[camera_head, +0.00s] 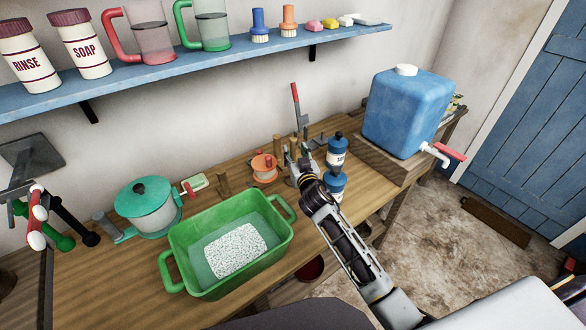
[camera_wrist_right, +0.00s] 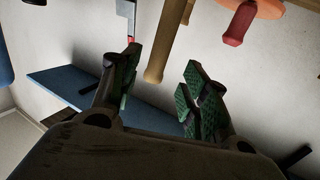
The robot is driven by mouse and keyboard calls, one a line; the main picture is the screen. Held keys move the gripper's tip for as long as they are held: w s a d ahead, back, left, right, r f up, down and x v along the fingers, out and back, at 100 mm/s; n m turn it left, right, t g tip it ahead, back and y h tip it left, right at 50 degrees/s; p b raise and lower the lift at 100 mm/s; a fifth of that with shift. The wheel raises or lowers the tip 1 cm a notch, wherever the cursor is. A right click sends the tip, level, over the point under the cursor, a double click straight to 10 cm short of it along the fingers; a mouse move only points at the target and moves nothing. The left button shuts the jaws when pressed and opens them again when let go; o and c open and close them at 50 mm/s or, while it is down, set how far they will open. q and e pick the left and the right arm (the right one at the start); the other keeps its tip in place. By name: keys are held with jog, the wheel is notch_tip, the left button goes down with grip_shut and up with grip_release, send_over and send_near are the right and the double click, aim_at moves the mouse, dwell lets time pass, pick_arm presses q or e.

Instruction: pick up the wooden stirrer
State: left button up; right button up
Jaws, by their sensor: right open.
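A wooden rod (camera_head: 277,144), which looks like the wooden stirrer's handle, stands upright at the back of the wooden table in the head view. In the right wrist view the rod (camera_wrist_right: 160,45) shows in the gap between the fingers, with its rounded end toward the gripper. My right gripper (camera_head: 293,160) is beside the rod in the head view, partly hidden by its own arm. Its green-padded fingers (camera_wrist_right: 160,88) are apart, with nothing clamped. I cannot tell how deep the rod sits between them. The rod's lower part is hidden. My left gripper is not in view.
A red-handled tool (camera_head: 296,105) and an orange spool-like thing (camera_head: 264,164) stand close by. Dark blue bottles (camera_head: 337,152) are just right of the gripper. A green basin (camera_head: 190,238), a lidded pot (camera_head: 147,205) and a blue water container (camera_head: 400,110) are on the table. A blue shelf (camera_head: 150,75) runs above.

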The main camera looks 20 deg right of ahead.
aim_at(294, 146)
jog(key=shift+w, duration=0.15)
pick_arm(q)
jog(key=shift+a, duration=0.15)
pick_arm(e)
jog(key=shift+w, duration=0.15)
jog(key=shift+w+d, duration=0.1)
jog(key=shift+w, duration=0.4)
jog(key=shift+w+d+p, duration=0.1)
jog(key=shift+w+p, duration=0.25)
jog(key=shift+w, duration=0.35)
jog(key=shift+w+f, duration=0.1)
jog(key=shift+w, duration=0.6)
jog(key=shift+w+d, duration=0.1)
jog(key=shift+w, duration=0.35)
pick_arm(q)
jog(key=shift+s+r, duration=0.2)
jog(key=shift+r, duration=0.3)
pick_arm(e)
jog(key=shift+w, duration=0.1)
